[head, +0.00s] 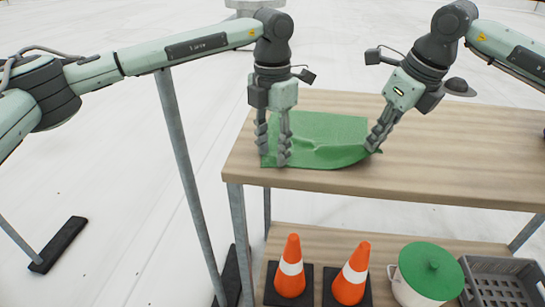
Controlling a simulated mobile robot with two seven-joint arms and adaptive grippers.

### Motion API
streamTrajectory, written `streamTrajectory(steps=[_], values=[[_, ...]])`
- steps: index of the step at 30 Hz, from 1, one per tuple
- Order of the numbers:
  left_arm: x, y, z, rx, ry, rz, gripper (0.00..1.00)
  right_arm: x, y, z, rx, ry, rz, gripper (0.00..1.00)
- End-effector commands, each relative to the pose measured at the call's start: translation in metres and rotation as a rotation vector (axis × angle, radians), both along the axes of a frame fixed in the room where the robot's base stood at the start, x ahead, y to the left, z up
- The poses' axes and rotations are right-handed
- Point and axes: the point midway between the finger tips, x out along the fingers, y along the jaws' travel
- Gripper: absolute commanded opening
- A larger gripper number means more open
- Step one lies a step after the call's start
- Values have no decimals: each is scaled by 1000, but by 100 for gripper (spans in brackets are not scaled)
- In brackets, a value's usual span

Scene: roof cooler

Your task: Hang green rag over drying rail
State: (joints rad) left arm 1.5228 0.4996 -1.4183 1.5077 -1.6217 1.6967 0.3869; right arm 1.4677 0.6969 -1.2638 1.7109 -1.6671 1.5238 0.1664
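The green rag (325,128) lies on the wooden tabletop near its left end, with a wrinkled, curved front edge. My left gripper (273,160) points down at the rag's left edge. Its two fingers stand apart, with green cloth visible between them. My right gripper (375,147) is tilted down, its tips touching the rag's front right corner. Its fingers overlap in this view, so their grip is unclear. Grey posts (190,175) on dark feet stand left of the table and look like the drying rail's stand. My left arm crosses in front, and no top bar is clearly visible.
The pale roof floor is mostly open.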

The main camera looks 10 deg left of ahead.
Motion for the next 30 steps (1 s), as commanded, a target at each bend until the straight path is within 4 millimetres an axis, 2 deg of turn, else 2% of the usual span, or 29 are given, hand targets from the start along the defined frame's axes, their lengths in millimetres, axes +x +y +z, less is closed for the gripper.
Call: streamTrajectory(steps=[3, 21, 30], values=[[0, 0, -4, 0, 0, 0, 38, 0, 0, 0, 0, 0, 0, 0], [0, 0, -4, 1, 2, 0, 1, 0, 0, 0, 0, 0, 0, 0], [0, 0, -2, 1, 1, 0, 0, 0, 0, 0, 0, 0, 0, 0]])
